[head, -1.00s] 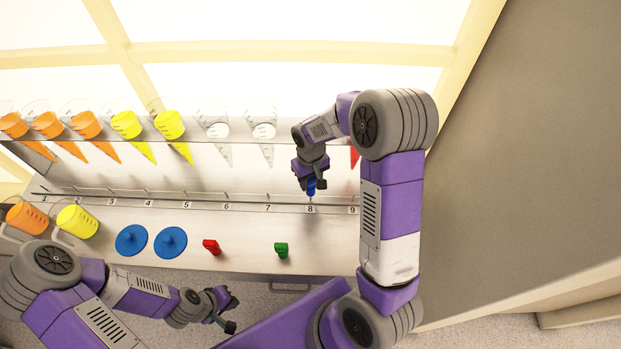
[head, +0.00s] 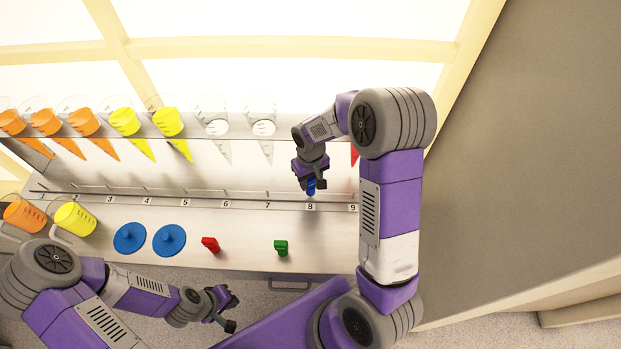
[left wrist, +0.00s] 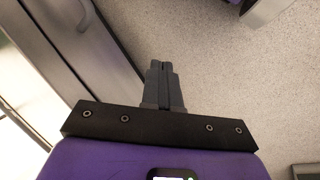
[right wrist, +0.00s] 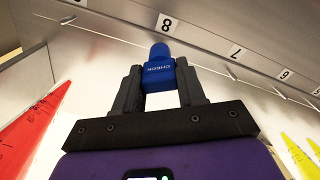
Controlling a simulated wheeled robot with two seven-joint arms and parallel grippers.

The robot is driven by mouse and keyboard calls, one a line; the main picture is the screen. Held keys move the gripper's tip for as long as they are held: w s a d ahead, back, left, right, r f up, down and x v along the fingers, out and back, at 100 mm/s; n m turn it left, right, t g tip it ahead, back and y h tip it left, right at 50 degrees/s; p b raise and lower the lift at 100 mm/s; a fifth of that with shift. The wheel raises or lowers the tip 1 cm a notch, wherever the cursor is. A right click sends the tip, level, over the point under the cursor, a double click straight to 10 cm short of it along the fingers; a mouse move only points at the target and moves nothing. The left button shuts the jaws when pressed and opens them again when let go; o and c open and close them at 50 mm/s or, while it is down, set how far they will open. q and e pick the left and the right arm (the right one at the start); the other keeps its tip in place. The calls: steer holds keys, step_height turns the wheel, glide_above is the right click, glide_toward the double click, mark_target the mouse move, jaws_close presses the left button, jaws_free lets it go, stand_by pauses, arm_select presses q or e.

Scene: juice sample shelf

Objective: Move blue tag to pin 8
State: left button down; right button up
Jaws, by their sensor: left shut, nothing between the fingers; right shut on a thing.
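The blue tag (head: 311,186) is at the number 8 label (head: 310,207) on the numbered rail. In the right wrist view the blue tag (right wrist: 159,71) sits between the fingertips, just below the 8 label (right wrist: 167,23). My right gripper (head: 312,176) is shut on the tag; it also shows in the right wrist view (right wrist: 160,88). Whether the tag is on the pin is hidden by the gripper. My left gripper (head: 229,310) is shut and empty, low in front of the shelf; its closed fingers show over the floor in the left wrist view (left wrist: 163,85).
A red tag (head: 210,245) and a green tag (head: 281,248) stand on the lower shelf (head: 235,225). Two blue discs (head: 130,238) and orange and yellow (head: 75,218) beakers are at left. Cones with coloured contents hang from the upper rack (head: 235,138).

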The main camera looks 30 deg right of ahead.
steer(key=shift+f+b, duration=0.85)
steer(key=shift+f, duration=0.4)
stand_by(0.4)
steer(key=o, duration=1.1)
steer(key=shift+r, duration=0.15)
step_height(320, 180, up, 7)
steer(key=shift+r+p, duration=0.2)
steer(key=shift+p, duration=0.9)
